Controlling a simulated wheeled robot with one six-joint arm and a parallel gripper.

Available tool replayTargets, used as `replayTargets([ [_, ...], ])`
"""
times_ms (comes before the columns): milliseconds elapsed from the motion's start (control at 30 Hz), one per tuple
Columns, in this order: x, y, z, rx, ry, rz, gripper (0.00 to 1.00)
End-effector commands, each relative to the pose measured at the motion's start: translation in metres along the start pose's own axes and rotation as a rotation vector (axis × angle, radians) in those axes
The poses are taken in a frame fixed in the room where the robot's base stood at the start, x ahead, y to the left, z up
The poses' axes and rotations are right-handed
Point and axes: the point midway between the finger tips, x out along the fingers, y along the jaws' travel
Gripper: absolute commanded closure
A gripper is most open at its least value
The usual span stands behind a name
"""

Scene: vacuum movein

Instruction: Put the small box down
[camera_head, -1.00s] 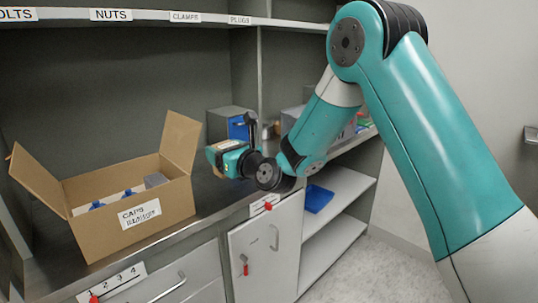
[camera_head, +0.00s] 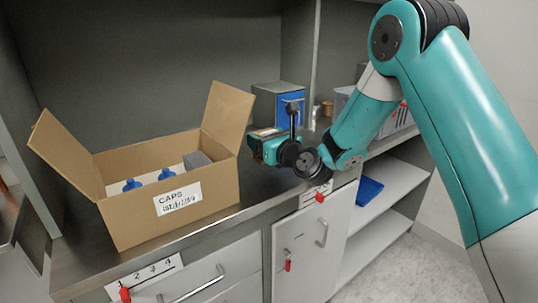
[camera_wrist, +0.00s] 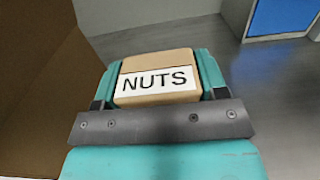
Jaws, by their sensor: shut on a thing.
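The small box (camera_wrist: 160,78) is tan with a white NUTS label and shows in the wrist view between my two teal fingers. My gripper (camera_wrist: 159,82) is shut on it. In the head view my gripper (camera_head: 264,147) is over the counter, just right of the open cardboard box. Only a bit of the small box's top shows there. The gap between the small box and the counter is hard to tell.
An open cardboard box (camera_head: 139,224) labelled CAPS stands on the counter (camera_head: 88,262), holding blue-topped items and a grey block. A grey and blue container (camera_head: 280,97) stands behind my gripper. A blue tray (camera_head: 370,190) lies on a lower shelf.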

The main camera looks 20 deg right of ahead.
Motion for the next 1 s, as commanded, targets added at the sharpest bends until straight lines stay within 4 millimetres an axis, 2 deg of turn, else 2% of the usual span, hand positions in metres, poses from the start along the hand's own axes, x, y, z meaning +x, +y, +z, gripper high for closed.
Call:
replayTargets([
  [267,0.000,0.000,-0.037,0.001,-0.001,0.000,0.69],
  [667,0.001,0.003,-0.041,0.000,-0.002,0.003,0.69],
  [700,0.001,0.003,-0.041,-0.001,-0.001,0.004,0.27],
  [767,0.001,0.003,-0.040,-0.001,-0.001,0.004,0.14],
  [800,0.001,0.003,-0.040,-0.001,-0.001,0.004,0.09],
  [1000,0.001,0.003,-0.040,-0.001,-0.001,0.004,0.09],
])
